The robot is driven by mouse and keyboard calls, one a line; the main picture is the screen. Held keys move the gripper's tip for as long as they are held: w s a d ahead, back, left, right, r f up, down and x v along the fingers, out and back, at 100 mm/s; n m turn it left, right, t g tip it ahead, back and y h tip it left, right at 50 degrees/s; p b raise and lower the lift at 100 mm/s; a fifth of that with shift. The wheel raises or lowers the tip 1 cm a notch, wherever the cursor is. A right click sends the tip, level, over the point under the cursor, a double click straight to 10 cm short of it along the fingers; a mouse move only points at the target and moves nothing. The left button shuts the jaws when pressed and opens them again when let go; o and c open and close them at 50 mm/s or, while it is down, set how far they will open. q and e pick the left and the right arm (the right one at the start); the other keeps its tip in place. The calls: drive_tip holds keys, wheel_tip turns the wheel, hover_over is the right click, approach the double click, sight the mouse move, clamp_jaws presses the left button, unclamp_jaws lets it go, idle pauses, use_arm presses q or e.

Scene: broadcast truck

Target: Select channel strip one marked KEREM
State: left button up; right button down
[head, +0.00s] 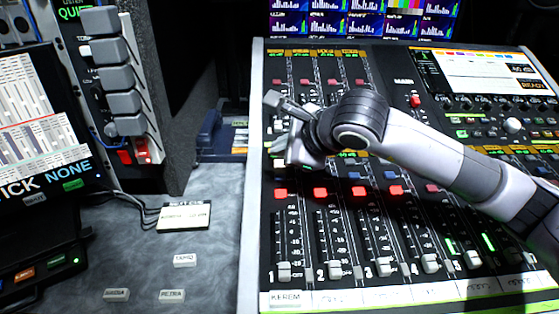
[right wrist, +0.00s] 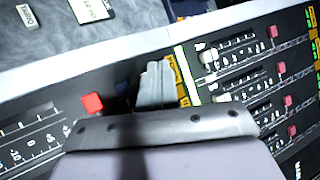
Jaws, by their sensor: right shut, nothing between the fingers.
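The channel strip marked KEREM is the leftmost on the console; its white name label (head: 285,299) sits at the bottom, below the number 1 and a pale fader cap (head: 284,271). Its red button (head: 281,193) is higher up and also shows in the right wrist view (right wrist: 92,103). My right gripper (head: 279,147) is over the upper part of this strip, its fingers shut and empty. In the right wrist view the fingers (right wrist: 155,85) are beside a dark blue button (right wrist: 122,88), partly hidden. I cannot tell whether they touch the panel. My left gripper is out of view.
Neighbouring strips have their own red buttons (head: 320,192) and faders. My right arm crosses the console's right side. A console screen (head: 482,72) is at the upper right. Loose name tags (head: 172,296) and a card (head: 184,217) lie on the grey desk at left.

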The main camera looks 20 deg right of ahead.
drive_tip(key=r, duration=0.1)
drive_tip(key=r+p, duration=0.1)
drive_tip(key=r, duration=0.1)
drive_tip(key=r+p, duration=0.1)
drive_tip(key=r, duration=0.1)
drive_tip(key=shift+s+a, duration=0.1)
drive_tip(key=shift+s, duration=0.25)
idle(0.7)
